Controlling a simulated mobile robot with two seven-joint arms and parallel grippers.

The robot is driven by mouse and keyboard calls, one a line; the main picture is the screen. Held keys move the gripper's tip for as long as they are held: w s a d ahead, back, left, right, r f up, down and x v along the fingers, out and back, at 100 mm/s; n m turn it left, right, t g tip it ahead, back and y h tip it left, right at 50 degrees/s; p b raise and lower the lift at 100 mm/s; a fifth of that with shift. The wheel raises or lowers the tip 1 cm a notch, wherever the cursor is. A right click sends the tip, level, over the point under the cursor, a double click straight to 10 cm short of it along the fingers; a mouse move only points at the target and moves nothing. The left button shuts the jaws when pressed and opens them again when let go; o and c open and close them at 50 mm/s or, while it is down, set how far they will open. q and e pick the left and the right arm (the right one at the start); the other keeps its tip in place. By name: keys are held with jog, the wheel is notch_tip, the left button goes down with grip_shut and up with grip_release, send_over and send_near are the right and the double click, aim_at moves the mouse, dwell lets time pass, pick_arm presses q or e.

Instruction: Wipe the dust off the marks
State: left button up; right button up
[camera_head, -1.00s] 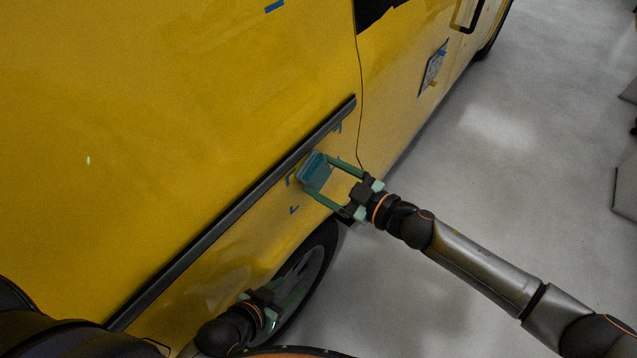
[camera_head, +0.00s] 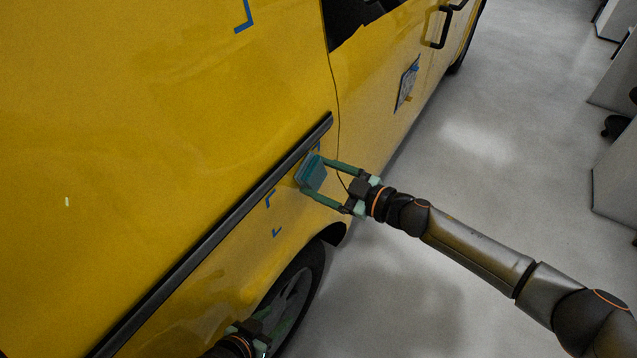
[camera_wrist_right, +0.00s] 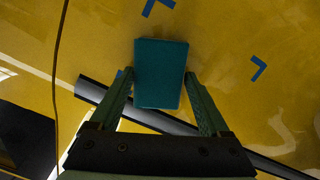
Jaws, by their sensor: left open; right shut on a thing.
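The blue marks are corner-shaped tape pieces on the yellow vehicle side (camera_head: 150,120). One mark (camera_head: 269,198) and another mark (camera_head: 277,232) lie just below the dark trim strip. In the right wrist view a mark (camera_wrist_right: 258,68) shows at the right and another (camera_wrist_right: 157,5) at the top. My right gripper (camera_head: 318,178) is shut on a teal block-like wiper (camera_head: 312,173), held at the panel right of these marks. The wiper also fills the middle of the right wrist view (camera_wrist_right: 160,74). Whether it touches the panel is unclear. My left gripper (camera_head: 256,326) is open and empty, low near the wheel. I cannot make out dust.
A dark trim strip (camera_head: 215,240) runs diagonally along the panel. The wheel (camera_head: 288,300) is below. Another blue corner mark (camera_head: 246,17) is high on the panel, and a taped plate (camera_head: 407,84) is further right. The grey floor (camera_head: 480,170) is clear; furniture stands far right.

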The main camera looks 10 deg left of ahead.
jog(key=shift+r, duration=0.15)
jog(key=shift+s+d+p, duration=0.1)
jog(key=shift+d+p, duration=0.5)
jog(key=shift+p+v, duration=0.45)
jog(key=shift+v, duration=0.5)
jog(key=shift+s+d+f+p, duration=0.1)
jog(key=shift+s+d+p, duration=0.15)
jog(key=shift+d, duration=0.4)
jog(key=shift+s+d+f+p, duration=0.15)
jog(key=shift+s+d+p, duration=0.1)
jog(key=shift+d, duration=0.4)
jog(key=v, duration=0.1)
jog(key=p+v, duration=0.1)
jog(key=v, duration=0.1)
jog(key=shift+f, duration=0.2)
